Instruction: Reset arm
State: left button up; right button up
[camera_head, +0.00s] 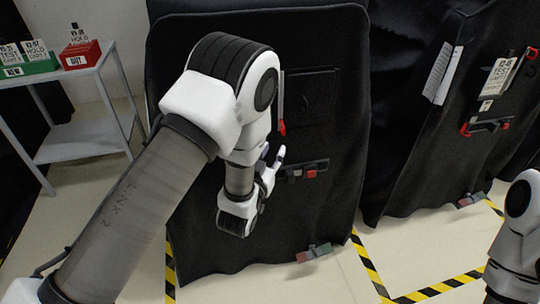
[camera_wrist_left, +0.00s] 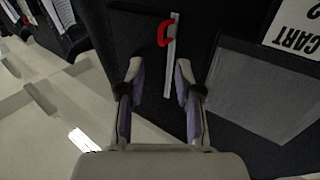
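My left arm comes in from the left of the head view and bends down in front of a black-covered cart (camera_head: 340,215). My left gripper (camera_head: 275,158) is partly hidden by its own wrist there. In the left wrist view the left gripper (camera_wrist_left: 158,72) has its two fingers apart, with nothing held between them. A red clip (camera_wrist_left: 165,33) on a pale strip (camera_wrist_left: 172,60) lies on the black cover beyond the fingertips. Part of my right arm shows at the right edge of the head view; its gripper is out of view.
A second covered cart (camera_head: 405,150) stands to the right, with tags and red clips. A grey shelf table (camera_head: 85,135) at the left bears a green bin (camera_head: 40,66) and a red bin (camera_head: 82,56). Yellow-black tape (camera_head: 368,265) marks the open floor.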

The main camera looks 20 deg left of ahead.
pick_arm(q)
jog(key=shift+s, duration=0.85)
jog(key=s+a+f+n+g+y+p, duration=0.1)
jog(key=s+a+f+g+p, duration=0.15)
jog(key=s+f+g, duration=0.5)
jog(key=s+a+f+n+g+p, duration=0.1)
jog(key=s+a+f+g, duration=0.2)
jog(key=s+f, duration=0.8)
jog(key=s+f+g, duration=0.2)
jog(key=s+g, duration=0.2)
jog(key=s, duration=0.3)
jog(key=s+d+f+m+g+h, duration=0.1)
jog(key=s+f+g, duration=0.1)
jog(key=s, duration=0.6)
jog(key=shift+s+f+m+g, duration=0.15)
jog(key=shift+f+m+g, duration=0.2)
jog(key=shift+g, duration=0.5)
